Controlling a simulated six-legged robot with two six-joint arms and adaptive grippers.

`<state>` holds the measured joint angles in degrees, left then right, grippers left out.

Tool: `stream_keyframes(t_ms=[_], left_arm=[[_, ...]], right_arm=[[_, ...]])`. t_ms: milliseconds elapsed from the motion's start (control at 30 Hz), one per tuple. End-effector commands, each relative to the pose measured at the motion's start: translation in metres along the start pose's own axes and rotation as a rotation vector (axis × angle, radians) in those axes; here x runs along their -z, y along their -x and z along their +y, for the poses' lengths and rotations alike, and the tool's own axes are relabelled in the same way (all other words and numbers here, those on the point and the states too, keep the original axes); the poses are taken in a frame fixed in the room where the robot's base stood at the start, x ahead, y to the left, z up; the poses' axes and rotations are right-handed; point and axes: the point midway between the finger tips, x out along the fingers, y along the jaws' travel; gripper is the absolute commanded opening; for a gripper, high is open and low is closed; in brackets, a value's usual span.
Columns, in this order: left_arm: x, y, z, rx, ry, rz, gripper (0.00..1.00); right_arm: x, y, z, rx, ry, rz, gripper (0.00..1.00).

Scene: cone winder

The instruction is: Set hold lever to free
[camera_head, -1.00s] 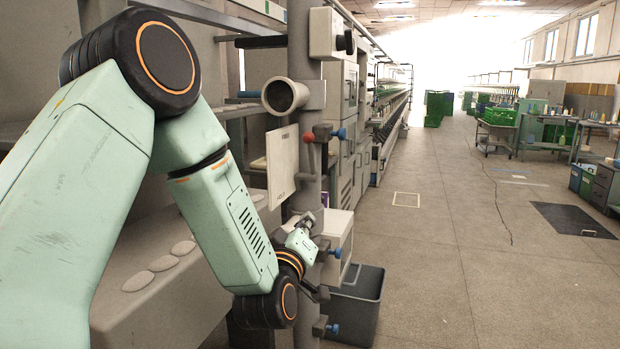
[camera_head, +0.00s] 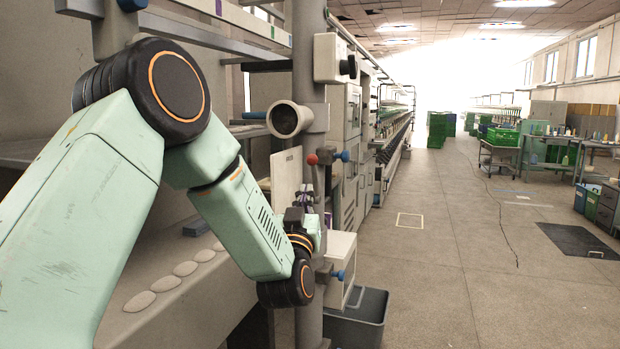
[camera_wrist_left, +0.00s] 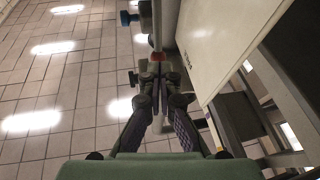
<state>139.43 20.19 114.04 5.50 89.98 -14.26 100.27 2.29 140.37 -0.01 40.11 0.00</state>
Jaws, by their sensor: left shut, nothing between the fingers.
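The hold lever shows as a red ball knob (camera_head: 312,159) beside a pale label plate (camera_head: 286,182) on the grey post (camera_head: 308,80). In the left wrist view the red knob (camera_wrist_left: 157,57) lies just beyond my fingertips, and the white plate (camera_wrist_left: 215,45) is to the right. My left gripper (camera_head: 308,193) is below the knob, close to the post and plate, partly hidden by my wrist. In the wrist view my left gripper (camera_wrist_left: 160,78) is shut and empty; contact with the lever cannot be told. My right gripper is not in view.
A grey tube (camera_head: 288,120) sticks out above the plate. A white box (camera_head: 340,262) and a dark bin (camera_head: 357,318) stand low by the post.

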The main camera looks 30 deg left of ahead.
Motion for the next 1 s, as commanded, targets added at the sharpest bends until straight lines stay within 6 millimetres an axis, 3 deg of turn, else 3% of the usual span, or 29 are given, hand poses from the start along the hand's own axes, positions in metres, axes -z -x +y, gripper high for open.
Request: stream_keyframes(t_ms=[200, 400, 1000], left_arm=[[0.000, -0.038, 0.001, 0.000, -0.001, 0.002, 0.00], [-0.001, -0.060, 0.001, -0.001, 0.000, 0.000, 0.00], [0.001, -0.070, 0.001, -0.001, -0.001, -0.009, 0.00]], right_arm=[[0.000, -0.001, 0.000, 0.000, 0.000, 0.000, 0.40], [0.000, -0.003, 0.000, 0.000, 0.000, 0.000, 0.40], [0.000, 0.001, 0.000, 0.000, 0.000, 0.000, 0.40]])
